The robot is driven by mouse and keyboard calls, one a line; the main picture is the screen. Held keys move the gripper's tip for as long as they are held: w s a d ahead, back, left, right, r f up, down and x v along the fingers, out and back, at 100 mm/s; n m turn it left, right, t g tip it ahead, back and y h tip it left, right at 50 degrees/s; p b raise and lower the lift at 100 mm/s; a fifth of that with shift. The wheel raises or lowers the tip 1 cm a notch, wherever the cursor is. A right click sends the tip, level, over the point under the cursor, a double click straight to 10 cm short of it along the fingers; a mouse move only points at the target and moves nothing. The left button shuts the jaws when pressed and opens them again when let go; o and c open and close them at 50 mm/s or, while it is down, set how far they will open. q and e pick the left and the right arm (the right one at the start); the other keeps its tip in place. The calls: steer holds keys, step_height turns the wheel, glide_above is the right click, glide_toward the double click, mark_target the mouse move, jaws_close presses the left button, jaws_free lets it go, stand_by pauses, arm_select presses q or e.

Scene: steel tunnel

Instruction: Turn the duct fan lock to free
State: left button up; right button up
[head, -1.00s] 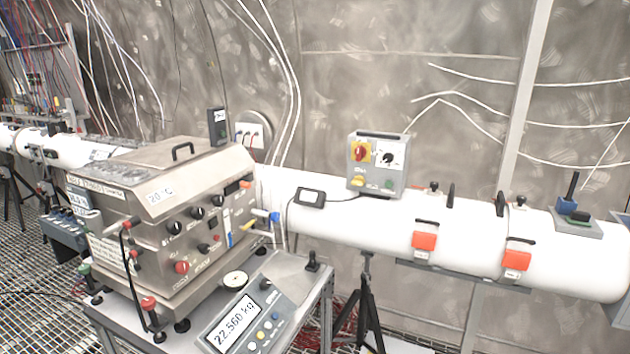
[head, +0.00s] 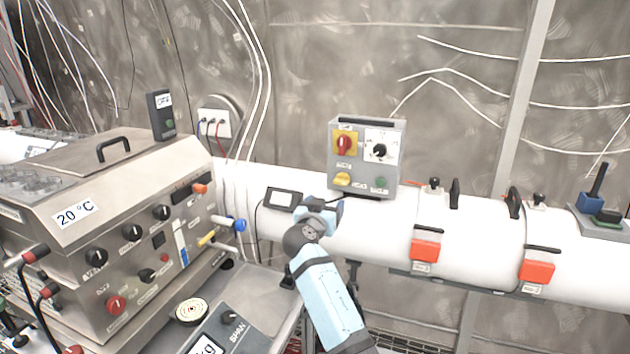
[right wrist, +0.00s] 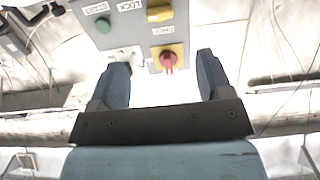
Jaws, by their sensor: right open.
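The grey control box (head: 366,145) stands on the white duct. On its lower left is the yellow lock knob (head: 342,180), between small labels; the wrist view shows it upside down (right wrist: 160,11), near the words LOCK and FREE. Its handle looks roughly level. Above it is a red knob on a yellow plate (head: 344,144). My right gripper (head: 321,210) is in front of the duct, below and slightly left of the box. In the right wrist view its fingers (right wrist: 162,68) are spread and empty, with the box beyond them. My left gripper is not in view.
A black dial (head: 379,151) and a green button (head: 380,183) share the box. A small display (head: 283,198) sits on the duct just left of my gripper. A steel machine (head: 130,230) stands left. Orange latches (head: 425,250) are on the duct right of the box.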

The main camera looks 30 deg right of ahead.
mark_target(340, 183)
steer(key=p+x, duration=0.1)
steer(key=x, duration=0.3)
steer(key=p+x, duration=0.1)
steer(key=x, duration=0.3)
steer(key=p+x, duration=0.1)
steer(key=x, duration=0.3)
steer(key=shift+d+r, duration=0.1)
steer(key=shift+r, duration=0.3)
steer(key=shift+w+d+f, duration=0.15)
steer(key=shift+w+d, duration=0.3)
steer(key=shift+d, duration=0.1)
steer(key=shift+c, duration=0.4)
steer(key=c, duration=0.8)
steer(key=shift+c, duration=0.2)
